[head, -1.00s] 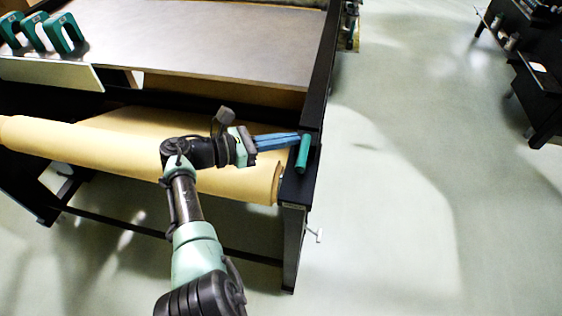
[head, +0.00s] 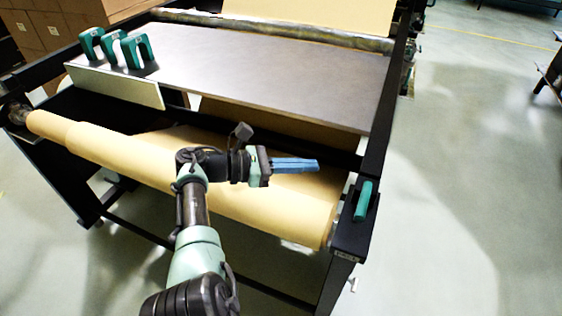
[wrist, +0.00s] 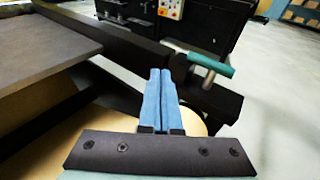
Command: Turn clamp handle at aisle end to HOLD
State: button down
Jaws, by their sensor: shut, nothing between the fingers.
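The green clamp handle (head: 363,200) sits on the black end block of the frame, at the right end of the paper roll. In the wrist view the handle (wrist: 212,64) lies crosswise on a metal post, ahead and to the right of the fingers. My gripper (head: 317,165) is shut and empty, with its blue fingers together over the roll's right end, left of the handle and apart from it. The fingers (wrist: 160,75) also show in the wrist view. A small label is on the block's front face, too small to read.
The kraft roll (head: 215,178) lies along the front of the black frame. A grey tabletop (head: 260,70) is behind it, with several green clamp-like pieces (head: 135,52) at its left. Open floor (head: 440,220) lies right of the frame.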

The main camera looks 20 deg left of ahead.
jog(key=a+b, duration=0.2)
jog(key=a+r+b, duration=0.1)
jog(key=a, duration=0.1)
jog(key=shift+a+b, duration=0.15)
jog(key=shift+b, duration=0.25)
jog(key=shift+w, duration=0.1)
